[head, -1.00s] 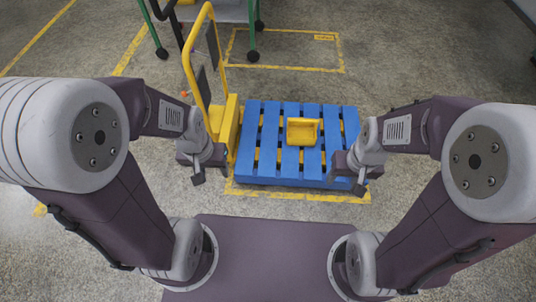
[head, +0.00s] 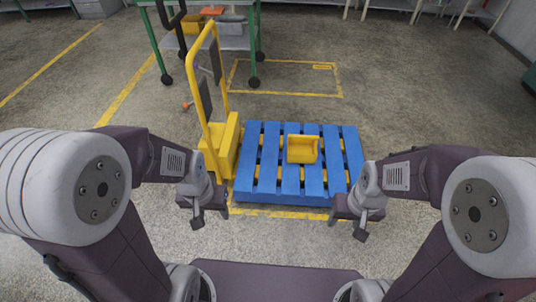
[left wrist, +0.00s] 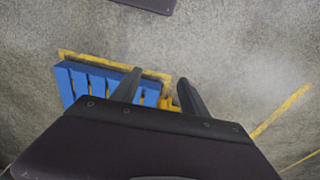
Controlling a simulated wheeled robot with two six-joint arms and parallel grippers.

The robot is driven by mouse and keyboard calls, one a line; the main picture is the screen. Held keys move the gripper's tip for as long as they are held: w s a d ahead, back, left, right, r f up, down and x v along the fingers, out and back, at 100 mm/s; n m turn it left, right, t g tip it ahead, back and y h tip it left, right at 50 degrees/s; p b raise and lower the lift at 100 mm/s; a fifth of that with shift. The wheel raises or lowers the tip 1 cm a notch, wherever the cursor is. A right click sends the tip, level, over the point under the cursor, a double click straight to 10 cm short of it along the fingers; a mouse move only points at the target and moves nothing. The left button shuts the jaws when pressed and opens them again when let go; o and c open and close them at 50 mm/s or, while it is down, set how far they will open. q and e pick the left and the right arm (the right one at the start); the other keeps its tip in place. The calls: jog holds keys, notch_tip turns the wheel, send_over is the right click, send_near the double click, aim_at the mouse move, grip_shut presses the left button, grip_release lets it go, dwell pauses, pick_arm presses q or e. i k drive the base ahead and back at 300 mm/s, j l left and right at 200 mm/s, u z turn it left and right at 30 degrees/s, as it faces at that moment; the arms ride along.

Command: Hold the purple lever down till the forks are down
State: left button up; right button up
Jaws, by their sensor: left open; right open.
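A yellow pallet truck (head: 222,146) with a tall looped handle stands left of centre in the head view. Its yellow forks show only as strips between the slats of a blue pallet (head: 270,165), so their height is hard to tell. A small orange knob (head: 186,105) sticks out on the truck's left side. My right gripper (head: 348,228) is open and empty near the pallet's front right corner.
A yellow bin (head: 302,149) sits on the pallet. Behind the truck stands a green-framed wheeled cart (head: 258,40) with items on its lower shelf. A yellow floor outline (head: 290,94) behind the pallet is empty. Open concrete floor lies to the right.

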aim_at(195, 65)
jog(key=i+j+z, duration=0.15)
jog(key=j, duration=0.2)
jog(key=i+j+z, duration=0.15)
jog(key=j, duration=0.25)
jog(key=i+j+z, duration=0.1)
jog(key=j, duration=0.3)
jog(key=i+j+z, duration=0.15)
jog(key=j, duration=0.3)
jog(key=i+j+z, duration=0.15)
jog(key=j, duration=0.25)
jog(key=i, duration=0.05)
